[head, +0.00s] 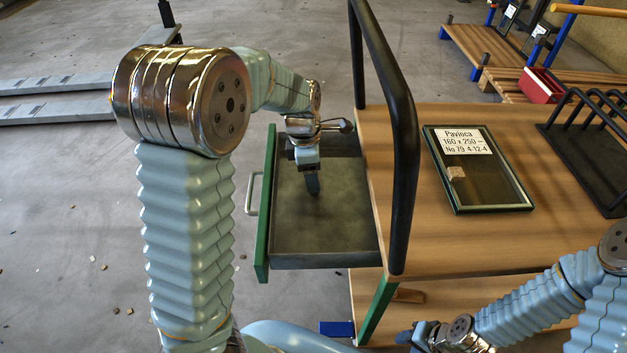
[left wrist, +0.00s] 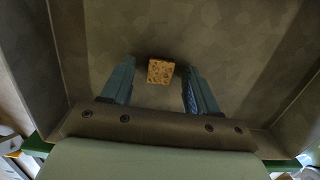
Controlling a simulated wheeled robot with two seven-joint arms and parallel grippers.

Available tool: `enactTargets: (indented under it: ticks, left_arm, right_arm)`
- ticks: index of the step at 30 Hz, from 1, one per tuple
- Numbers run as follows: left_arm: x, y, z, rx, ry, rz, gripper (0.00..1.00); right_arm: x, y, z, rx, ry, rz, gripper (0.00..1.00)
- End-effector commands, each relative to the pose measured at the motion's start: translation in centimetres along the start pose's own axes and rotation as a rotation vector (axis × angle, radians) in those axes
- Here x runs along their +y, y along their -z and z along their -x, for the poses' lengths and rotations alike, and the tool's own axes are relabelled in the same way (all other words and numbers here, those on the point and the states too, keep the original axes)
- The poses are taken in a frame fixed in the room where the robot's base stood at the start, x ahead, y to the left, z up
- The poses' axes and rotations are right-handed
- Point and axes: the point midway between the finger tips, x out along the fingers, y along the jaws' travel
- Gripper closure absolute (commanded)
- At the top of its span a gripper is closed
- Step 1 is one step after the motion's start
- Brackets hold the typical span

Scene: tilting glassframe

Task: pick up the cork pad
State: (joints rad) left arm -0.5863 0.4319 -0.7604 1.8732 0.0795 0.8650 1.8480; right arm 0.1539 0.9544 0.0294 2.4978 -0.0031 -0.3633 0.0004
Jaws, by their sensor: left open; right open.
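The cork pad (left wrist: 160,71) is a small tan speckled block on the grey floor of the open drawer (head: 335,238). In the left wrist view it shows between the two finger tips, nearer the right finger. I cannot tell whether the fingers are level with it or still above. My left gripper (head: 313,186) is open and points down into the drawer; in the head view the pad cannot be made out there.
The drawer has a green front (head: 265,205) and raised walls around the left gripper. A black bar (head: 404,150) rises beside it. On the wooden bench (head: 400,290) lie a labelled dark glass frame (head: 487,190) with a small pale square on it, and a black rack (head: 590,150).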

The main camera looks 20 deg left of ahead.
Motion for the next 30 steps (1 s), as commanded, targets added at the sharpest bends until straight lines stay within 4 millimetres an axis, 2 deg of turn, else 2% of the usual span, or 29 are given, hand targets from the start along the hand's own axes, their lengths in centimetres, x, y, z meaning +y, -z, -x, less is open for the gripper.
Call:
enactTargets:
  ticks: [5,15,17,30]
  left_arm:
    - [0.01,-0.02,0.03,0.000,0.000,0.000,0.40]
    - [0.02,-0.01,0.06,0.000,-0.001,0.000,0.93]
    - [0.02,-0.01,0.06,0.000,-0.001,0.000,1.00]
    - [0.05,-0.07,0.38,-0.001,-0.002,0.000,1.00]
  right_arm:
    - [-0.01,0.00,0.03,0.000,0.000,0.000,0.57]
    - [-0.01,0.00,0.02,0.000,0.000,0.000,0.57]
    - [-0.01,0.00,0.02,0.000,0.000,0.000,0.57]
    - [-0.04,0.00,0.10,0.000,0.000,0.000,0.57]
